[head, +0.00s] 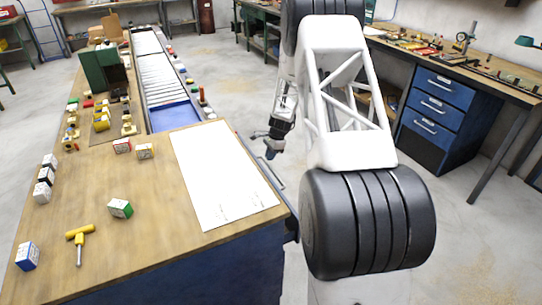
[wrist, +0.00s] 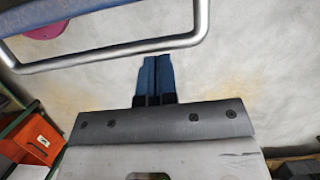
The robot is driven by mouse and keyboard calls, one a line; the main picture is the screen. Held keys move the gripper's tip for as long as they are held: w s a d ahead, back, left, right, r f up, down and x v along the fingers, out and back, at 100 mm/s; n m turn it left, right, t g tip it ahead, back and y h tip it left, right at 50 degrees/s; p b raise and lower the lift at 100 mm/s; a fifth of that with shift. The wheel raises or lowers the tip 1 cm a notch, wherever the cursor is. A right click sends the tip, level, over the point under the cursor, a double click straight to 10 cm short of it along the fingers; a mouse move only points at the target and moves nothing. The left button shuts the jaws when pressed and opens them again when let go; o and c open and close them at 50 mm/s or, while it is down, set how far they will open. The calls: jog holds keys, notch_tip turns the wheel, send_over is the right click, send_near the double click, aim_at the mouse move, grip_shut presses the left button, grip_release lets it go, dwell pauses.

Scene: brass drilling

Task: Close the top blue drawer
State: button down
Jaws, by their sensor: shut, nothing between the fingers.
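My gripper (head: 271,152) is beside the right edge of the wooden table, low over the floor. Its two dark blue fingers (wrist: 157,60) are together with nothing between them. A long metal bar handle (head: 265,170) runs along the table's right side, close to the gripper. A bar handle also crosses the upper part of the wrist view (wrist: 120,56), in front of a blue edge (wrist: 60,12); the fingertips appear near it, contact unclear. The drawer front behind the table handle is hidden in the head view. A blue drawer unit (head: 441,89) under the right workbench looks shut.
The wooden table (head: 90,180) holds a white sheet (head: 215,170), small boxes and a yellow-handled tool (head: 79,240). A roller conveyor (head: 160,70) lies beyond. An orange bin (wrist: 40,138) is at lower left in the wrist view. Floor between table and right workbench is largely open.

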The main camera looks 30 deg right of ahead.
jog(key=shift+a, duration=1.65)
jog(key=d, duration=0.2)
send_near(264, 161)
jog(key=d+r, duration=0.3)
jog(key=shift+w+d, duration=0.1)
jog(key=shift+d, duration=0.25)
